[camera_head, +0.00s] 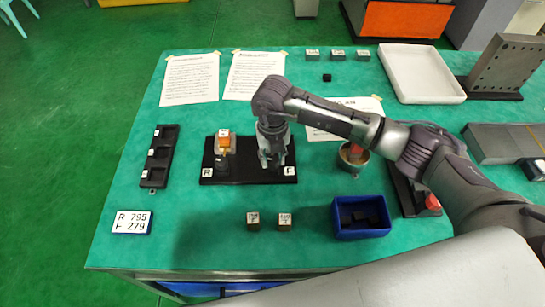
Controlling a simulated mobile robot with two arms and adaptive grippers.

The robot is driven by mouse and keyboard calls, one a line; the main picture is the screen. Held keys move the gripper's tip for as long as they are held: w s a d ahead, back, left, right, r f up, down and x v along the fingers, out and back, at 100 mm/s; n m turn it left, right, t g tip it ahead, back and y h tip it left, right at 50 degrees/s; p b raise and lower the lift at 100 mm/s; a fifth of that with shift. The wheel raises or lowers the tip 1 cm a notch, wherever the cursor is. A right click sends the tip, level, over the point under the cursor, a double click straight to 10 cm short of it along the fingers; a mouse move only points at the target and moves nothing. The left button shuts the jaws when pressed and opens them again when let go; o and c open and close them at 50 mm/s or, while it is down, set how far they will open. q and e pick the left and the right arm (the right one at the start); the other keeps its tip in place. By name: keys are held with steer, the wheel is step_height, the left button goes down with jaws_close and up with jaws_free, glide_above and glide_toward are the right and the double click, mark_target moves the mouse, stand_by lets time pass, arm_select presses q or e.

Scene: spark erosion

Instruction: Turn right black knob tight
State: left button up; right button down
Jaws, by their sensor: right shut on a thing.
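A black base plate (238,175) lies on the green table, with a white R label at its left end and an F label at its right end. A fixture with an orange and white part (224,145) stands on its left half. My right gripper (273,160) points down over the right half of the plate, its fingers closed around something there. The right black knob is hidden by the gripper, so I cannot see its angle or how tight it is. My left gripper is not in view.
A black three-slot tray (159,156) and a display card (132,221) lie to the left. Two small metal blocks (285,221) sit in front. A blue bin (362,232) and a round brass-coloured dish (352,162) stand to the right, near my arm.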

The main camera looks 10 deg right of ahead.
mark_target(273, 159)
steer(key=shift+m, duration=0.5)
steer(key=c, duration=0.8)
jaws_free()
steer(key=shift+o, duration=0.2)
step_height(273, 159, up, 12)
steer(key=shift+s, duration=0.1)
